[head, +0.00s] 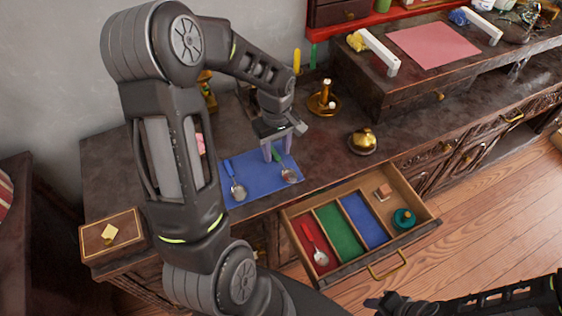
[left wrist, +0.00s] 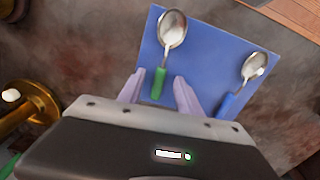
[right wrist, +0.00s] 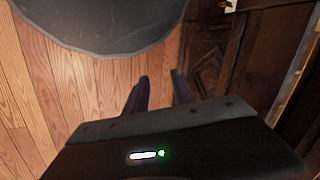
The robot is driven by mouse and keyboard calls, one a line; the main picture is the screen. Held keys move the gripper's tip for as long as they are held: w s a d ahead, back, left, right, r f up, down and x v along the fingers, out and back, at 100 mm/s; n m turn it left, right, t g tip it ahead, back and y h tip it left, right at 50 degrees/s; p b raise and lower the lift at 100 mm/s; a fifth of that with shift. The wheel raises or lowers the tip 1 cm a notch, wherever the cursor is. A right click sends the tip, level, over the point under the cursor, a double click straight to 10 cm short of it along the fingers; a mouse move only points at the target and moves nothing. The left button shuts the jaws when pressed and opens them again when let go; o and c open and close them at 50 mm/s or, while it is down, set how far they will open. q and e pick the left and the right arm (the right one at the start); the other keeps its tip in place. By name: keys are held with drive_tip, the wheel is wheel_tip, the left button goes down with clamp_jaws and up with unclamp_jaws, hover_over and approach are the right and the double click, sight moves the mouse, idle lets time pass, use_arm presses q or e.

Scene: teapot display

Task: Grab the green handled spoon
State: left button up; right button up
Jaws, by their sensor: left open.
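The green handled spoon (head: 289,176) lies on a blue mat (head: 255,189) on the counter, its metal bowl toward the counter's front. In the left wrist view its green handle (left wrist: 158,84) shows between the fingers of my left gripper (left wrist: 157,88), and its bowl points away. My left gripper is also in the head view (head: 277,156), pointing down over the handle, open and not closed on it. A blue handled spoon (head: 237,190) lies to the left on the same mat. My right gripper (right wrist: 160,84) is open and empty, low over the floor area.
An open drawer (head: 364,253) with red, green and blue compartments is right of the mat; a red handled spoon (head: 320,256) lies in the red one. A brass candle holder (head: 323,104) and a golden object (head: 363,141) stand on the counter behind.

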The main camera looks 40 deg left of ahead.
use_arm(q)
drive_tip(key=shift+f, duration=0.5)
drive_tip(key=shift+c, duration=0.5)
clamp_jaws()
